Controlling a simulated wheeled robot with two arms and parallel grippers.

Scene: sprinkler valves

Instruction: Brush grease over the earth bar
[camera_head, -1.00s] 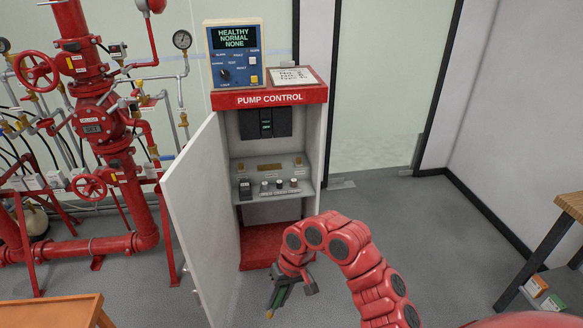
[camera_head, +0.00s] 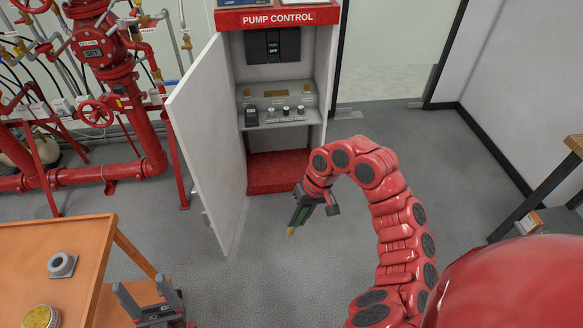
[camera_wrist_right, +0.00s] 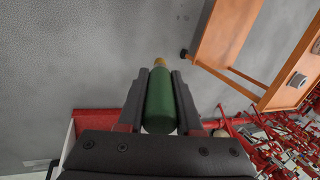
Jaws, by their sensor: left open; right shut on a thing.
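My right gripper (camera_head: 309,206) is shut on a green-handled brush (camera_head: 299,217) with a yellow-gold tip pointing down, held in the air in front of the cabinet. The brush (camera_wrist_right: 160,100) also shows between the fingers in the right wrist view. A small brass-coloured bar (camera_head: 276,93), which looks like the earth bar, sits on the back ledge inside the open pump control cabinet (camera_head: 272,20); the brush is well apart from it. My left gripper (camera_head: 143,290) is open and empty beside the orange table. A round tin with yellow contents (camera_head: 40,317), perhaps the grease, stands on that table.
The orange table (camera_head: 75,235) also holds a grey ring-shaped part (camera_head: 62,264). The cabinet's white door (camera_head: 207,150) stands open to the left. Red pipework (camera_head: 100,60) fills the far left. The floor (camera_head: 400,140) right of the cabinet is clear.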

